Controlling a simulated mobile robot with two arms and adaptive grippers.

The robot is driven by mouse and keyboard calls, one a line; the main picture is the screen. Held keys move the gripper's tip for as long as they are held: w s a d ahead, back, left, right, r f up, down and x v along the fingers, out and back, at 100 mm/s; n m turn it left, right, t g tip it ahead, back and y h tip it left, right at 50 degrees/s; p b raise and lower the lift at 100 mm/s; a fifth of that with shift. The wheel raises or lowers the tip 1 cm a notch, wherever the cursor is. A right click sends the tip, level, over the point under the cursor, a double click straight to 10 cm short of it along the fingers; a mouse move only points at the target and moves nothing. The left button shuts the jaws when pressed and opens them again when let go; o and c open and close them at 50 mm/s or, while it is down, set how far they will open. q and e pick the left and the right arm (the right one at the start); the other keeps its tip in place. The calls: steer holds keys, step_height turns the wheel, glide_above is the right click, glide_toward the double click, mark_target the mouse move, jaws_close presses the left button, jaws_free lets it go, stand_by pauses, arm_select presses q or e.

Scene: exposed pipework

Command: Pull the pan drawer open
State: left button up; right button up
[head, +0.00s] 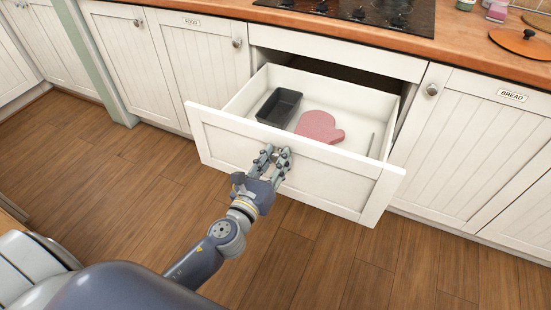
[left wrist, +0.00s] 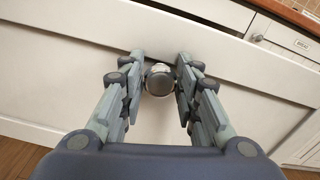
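The white pan drawer (head: 290,163) is pulled well out of the cabinet under the hob in the head view. A dark loaf tin (head: 279,107) and a pink oven mitt (head: 320,127) lie inside it. My left gripper (head: 272,156) is at the middle of the drawer front. My right gripper is in neither view.
Closed white cupboards stand left and right, with a FOOD label (head: 191,22) and a BREAD label (head: 512,96). A black hob (head: 365,12) is set in the wooden worktop (head: 465,45). The wooden floor (head: 130,210) in front is clear.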

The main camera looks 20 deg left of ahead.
arm_select(q)
steer(key=shift+o, duration=1.1)
steer(key=shift+s, duration=0.1)
steer(key=shift+s, duration=0.25)
steer(key=s, duration=1.1)
steer(key=shift+s+a, duration=0.15)
steer(key=shift+a, duration=0.05)
